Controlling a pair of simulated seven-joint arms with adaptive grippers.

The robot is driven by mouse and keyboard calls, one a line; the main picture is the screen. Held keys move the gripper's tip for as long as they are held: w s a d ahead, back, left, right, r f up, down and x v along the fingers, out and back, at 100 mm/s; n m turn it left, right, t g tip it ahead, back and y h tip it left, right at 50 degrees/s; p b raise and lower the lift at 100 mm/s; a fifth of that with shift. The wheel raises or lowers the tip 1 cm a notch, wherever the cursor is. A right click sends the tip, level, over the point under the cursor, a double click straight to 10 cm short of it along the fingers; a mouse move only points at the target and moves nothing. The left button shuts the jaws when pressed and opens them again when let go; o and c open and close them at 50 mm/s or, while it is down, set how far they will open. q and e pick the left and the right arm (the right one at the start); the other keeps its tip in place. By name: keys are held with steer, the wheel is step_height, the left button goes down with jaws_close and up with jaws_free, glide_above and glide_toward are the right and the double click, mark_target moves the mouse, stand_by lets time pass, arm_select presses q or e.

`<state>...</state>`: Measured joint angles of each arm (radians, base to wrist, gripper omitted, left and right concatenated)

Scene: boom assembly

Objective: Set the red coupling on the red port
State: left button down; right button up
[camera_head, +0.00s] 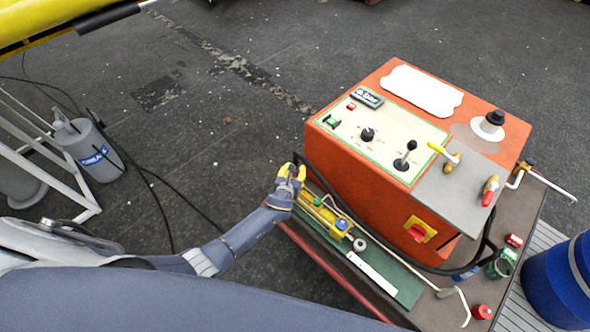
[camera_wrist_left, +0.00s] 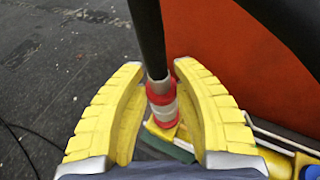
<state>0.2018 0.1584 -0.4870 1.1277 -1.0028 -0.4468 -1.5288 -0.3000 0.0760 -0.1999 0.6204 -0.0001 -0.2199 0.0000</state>
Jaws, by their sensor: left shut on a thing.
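My left gripper (camera_head: 291,172) is over the left end of the green mat beside the orange box. In the left wrist view, its yellow fingers (camera_wrist_left: 159,75) are shut on the red coupling (camera_wrist_left: 160,92), which hangs at the end of a black hose (camera_wrist_left: 149,38). A silver band and a second red ring (camera_wrist_left: 165,123) show below the coupling, above a yellow block. I cannot tell whether that ring is the red port or part of the coupling, nor whether coupling and port touch. In the head view the fingers hide the coupling. My right gripper is not in view.
The orange box (camera_head: 345,165) with its control panel stands close right of the gripper. A yellow block with a blue knob (camera_head: 341,229) lies on the green mat (camera_head: 405,285). A red cap (camera_head: 482,312) and green can (camera_head: 501,264) stand at right.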

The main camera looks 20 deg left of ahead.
arm_select(q)
steer(key=shift+s, duration=0.1)
stand_by(0.7)
steer(key=shift+f, duration=0.6)
stand_by(0.9)
steer(key=c, duration=1.3)
jaws_free()
steer(key=shift+s, duration=0.1)
steer(key=v, duration=1)
steer(key=shift+s, duration=0.35)
steer(key=shift+r, duration=0.15)
